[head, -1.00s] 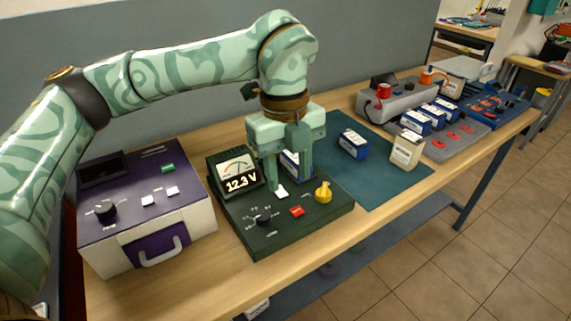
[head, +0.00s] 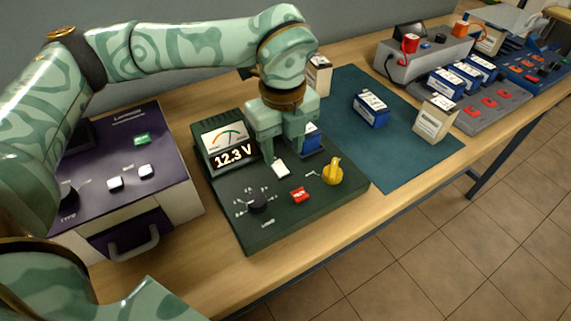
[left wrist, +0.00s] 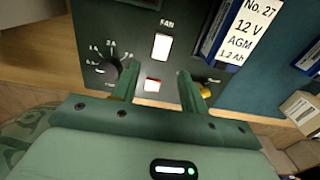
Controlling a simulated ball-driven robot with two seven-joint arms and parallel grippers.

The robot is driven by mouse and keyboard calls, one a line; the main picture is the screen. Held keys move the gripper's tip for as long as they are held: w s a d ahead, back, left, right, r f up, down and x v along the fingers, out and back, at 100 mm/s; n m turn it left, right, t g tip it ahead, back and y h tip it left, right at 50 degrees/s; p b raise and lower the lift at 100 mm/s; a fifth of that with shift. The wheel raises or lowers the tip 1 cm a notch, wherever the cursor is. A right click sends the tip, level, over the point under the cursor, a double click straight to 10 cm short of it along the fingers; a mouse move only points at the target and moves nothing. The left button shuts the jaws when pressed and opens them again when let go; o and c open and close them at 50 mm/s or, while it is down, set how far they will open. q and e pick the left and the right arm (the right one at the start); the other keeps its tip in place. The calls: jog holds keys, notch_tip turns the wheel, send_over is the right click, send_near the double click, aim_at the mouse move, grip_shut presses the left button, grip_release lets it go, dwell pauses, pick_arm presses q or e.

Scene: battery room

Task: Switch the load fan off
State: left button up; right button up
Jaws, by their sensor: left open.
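The dark green tester panel (head: 225,215) lies on the bench with a lit meter (head: 233,152) reading 12.3 V. Its white rocker switch (head: 281,169) shows in the left wrist view under the label FAN (left wrist: 161,47); I cannot tell which way it is tilted. My left gripper (head: 280,158) is open and empty over the panel, close to the rocker. In the left wrist view its two fingers (left wrist: 156,78) point toward the rocker, one to each side. A red switch (head: 299,194), black dial (head: 257,202) and yellow knob (head: 332,172) are on the panel. My right gripper is out of view.
A blue battery (left wrist: 240,25) labelled No. 27 stands at the panel's back, close to the gripper. The purple box (head: 100,190) is to the left. A teal mat (head: 390,150) with another blue battery (head: 371,108) and a cream one (head: 435,119) is to the right.

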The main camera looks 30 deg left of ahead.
aim_at(284, 173)
pick_arm(q)
notch_tip(284, 173, down, 4)
jog(key=shift+f+b, duration=0.2)
jog(key=shift+b, duration=0.3)
jog(key=shift+f, duration=0.25)
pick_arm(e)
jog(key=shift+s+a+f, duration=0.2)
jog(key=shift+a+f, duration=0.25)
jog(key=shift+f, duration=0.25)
pick_arm(q)
grip_shut()
jog(key=shift+a+r+g+h+p, duration=0.25)
jog(key=shift+g+h+p, duration=0.15)
jog(key=shift+h+p, duration=0.25)
jog(key=shift+g+h, duration=0.3)
jog(key=shift+h, duration=0.15)
jog(key=shift+w, duration=0.15)
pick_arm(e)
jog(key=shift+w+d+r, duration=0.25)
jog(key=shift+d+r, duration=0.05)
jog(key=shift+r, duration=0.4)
